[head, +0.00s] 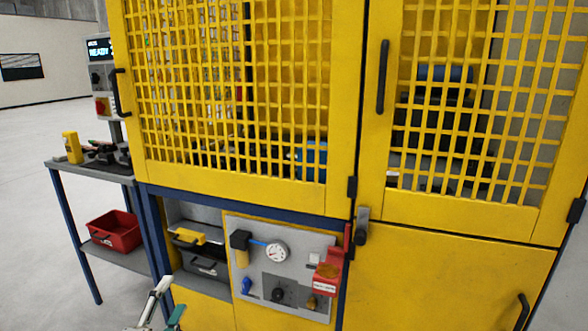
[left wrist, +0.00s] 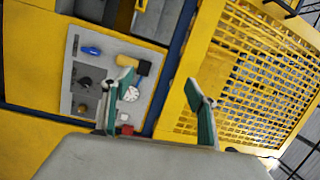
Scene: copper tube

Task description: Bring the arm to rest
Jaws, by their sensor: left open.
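My left gripper (head: 169,300) shows at the bottom edge of the head view, in front of the yellow machine's lower part. In the left wrist view its two green-padded fingers (left wrist: 158,86) stand wide apart with nothing between them. Behind them are the grey control panel and the yellow mesh door (left wrist: 265,75). The rest of the left arm is out of the head view. My right gripper is in neither view. No copper tube can be made out.
The yellow mesh-guarded machine (head: 450,265) fills the middle and right. Its grey panel (head: 258,285) carries a gauge (head: 277,252) and a red box (head: 326,279). A side table (head: 60,165) at left holds a yellow bottle (head: 72,147), with a red bin (head: 115,232) below. Floor at far left is clear.

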